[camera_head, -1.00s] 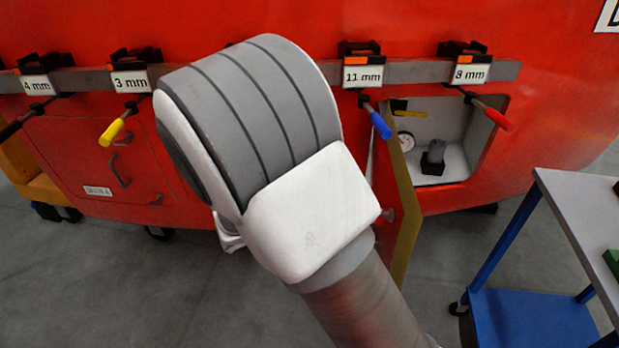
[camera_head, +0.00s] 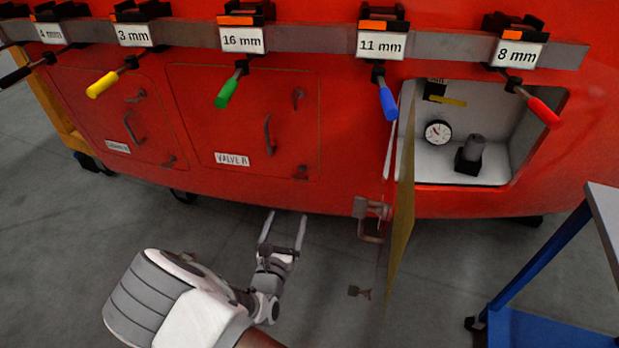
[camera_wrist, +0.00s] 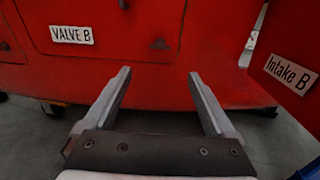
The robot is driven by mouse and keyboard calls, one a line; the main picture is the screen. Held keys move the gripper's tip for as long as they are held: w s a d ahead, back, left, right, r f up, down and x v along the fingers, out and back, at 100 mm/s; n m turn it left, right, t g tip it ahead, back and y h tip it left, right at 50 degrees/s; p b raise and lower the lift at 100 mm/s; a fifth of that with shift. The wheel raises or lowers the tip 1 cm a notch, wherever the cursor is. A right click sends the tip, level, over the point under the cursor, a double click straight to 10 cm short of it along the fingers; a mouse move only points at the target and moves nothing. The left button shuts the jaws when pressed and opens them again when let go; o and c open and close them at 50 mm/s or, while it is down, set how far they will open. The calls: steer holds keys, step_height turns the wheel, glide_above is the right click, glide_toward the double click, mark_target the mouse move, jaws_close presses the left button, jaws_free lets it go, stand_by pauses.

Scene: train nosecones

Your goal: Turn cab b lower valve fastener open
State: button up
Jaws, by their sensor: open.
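The valve B hatch (camera_head: 195,105) is a closed red panel on the train's red body, labelled VALVE B, with a curved handle. Its lower fastener (camera_head: 301,172) is a small dark red piece at the hatch's lower right. The fastener also shows in the wrist view (camera_wrist: 160,44), centred beyond the fingertips. The upper fastener (camera_head: 297,98) is above it. My gripper (camera_head: 284,220) is open and empty, below the hatch and apart from the fastener. In the wrist view the two fingers (camera_wrist: 160,75) point towards the red body, with nothing between them.
The open intake B door (camera_head: 400,205) stands out from the body just right of my gripper; its label shows in the wrist view (camera_wrist: 290,75). Tools hang on a rail (camera_head: 185,35) above the hatches. A blue cart (camera_head: 540,320) stands at the right. Floor below is clear.

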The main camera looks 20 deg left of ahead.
mark_target(300, 177)
steer(key=w+b, duration=0.1)
steer(key=w, duration=0.4)
steer(key=w+a+b, duration=0.1)
steer(key=w, duration=0.5)
steer(key=w+b, duration=0.1)
steer(key=w, duration=0.5)
steer(key=shift+a, duration=0.4)
steer(key=shift+c, duration=0.2)
steer(key=c, duration=1.3)
steer(key=shift+c, duration=0.2)
